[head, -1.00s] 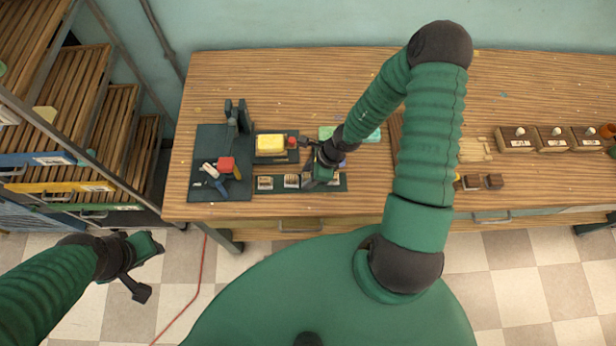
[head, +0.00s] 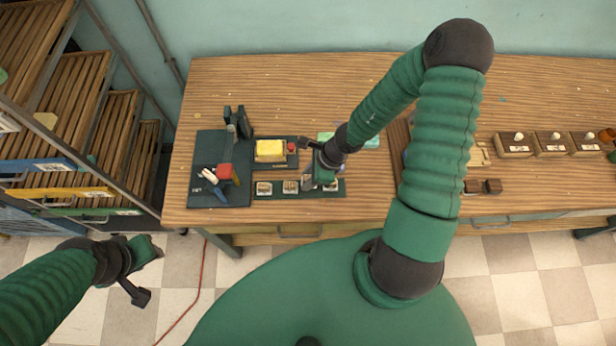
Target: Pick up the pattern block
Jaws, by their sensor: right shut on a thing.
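My right gripper (head: 314,184) reaches down over a narrow dark green tray (head: 277,194) on the wooden bench. It is shut on a small block, taken to be the pattern block, which the fingers and wrist mostly hide. I cannot tell whether this block is clear of the tray. Small pale-topped blocks stand in the tray to the left of the gripper, one at the far left (head: 264,188) and another nearer (head: 290,187). Another shows at its right (head: 333,186).
A dark mat (head: 207,144) with tools is at left. Wooden boxes (head: 515,148) stand at right. Slatted shelving (head: 80,110) is far left.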

